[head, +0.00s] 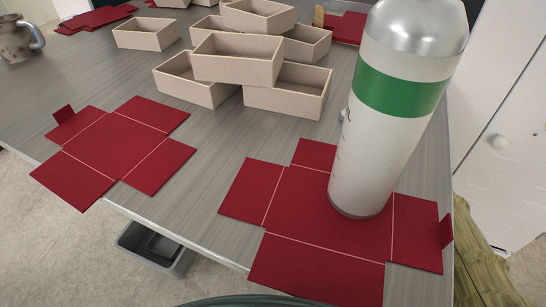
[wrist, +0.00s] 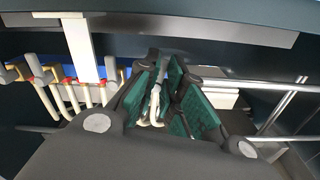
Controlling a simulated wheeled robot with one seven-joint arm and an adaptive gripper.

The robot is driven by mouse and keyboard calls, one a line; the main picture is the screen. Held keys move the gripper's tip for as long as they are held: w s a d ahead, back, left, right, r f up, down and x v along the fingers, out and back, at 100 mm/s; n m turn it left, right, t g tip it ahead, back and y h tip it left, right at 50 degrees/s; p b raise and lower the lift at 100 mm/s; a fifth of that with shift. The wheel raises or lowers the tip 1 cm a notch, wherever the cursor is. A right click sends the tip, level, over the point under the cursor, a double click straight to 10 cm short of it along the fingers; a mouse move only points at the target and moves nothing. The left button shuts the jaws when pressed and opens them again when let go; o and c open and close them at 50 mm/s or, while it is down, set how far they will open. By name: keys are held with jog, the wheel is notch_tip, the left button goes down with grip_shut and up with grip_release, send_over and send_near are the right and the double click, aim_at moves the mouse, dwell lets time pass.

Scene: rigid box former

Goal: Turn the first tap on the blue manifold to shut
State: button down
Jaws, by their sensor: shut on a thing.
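In the wrist view, the blue manifold (wrist: 67,70) shows as short blue stretches at the left, behind a white upright strip. Several taps with red and yellow parts (wrist: 47,72) sit along it, with pale pipes hanging below. My gripper (wrist: 160,98), with dark green pads, is at the right end of this row. It is shut on a pale, bent part (wrist: 154,106) that shows between the pads. The fingers hide most of that part, so I cannot tell which tap it belongs to or how its lever is turned. The head view shows neither manifold nor gripper.
In the head view, a grey table (head: 200,190) holds red box blanks (head: 110,145), stacked beige trays (head: 238,60) and a large bottle with a green band (head: 380,150).

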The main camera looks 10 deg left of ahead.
dwell(0.4)
jog(key=c, duration=1.5)
grip_release()
jog(key=shift+c, duration=0.2)
jog(key=shift+s, duration=0.1)
jog(key=s+a, duration=0.1)
jog(key=s, duration=0.6)
jog(key=shift+a, duration=0.25)
jog(key=shift+s, duration=0.1)
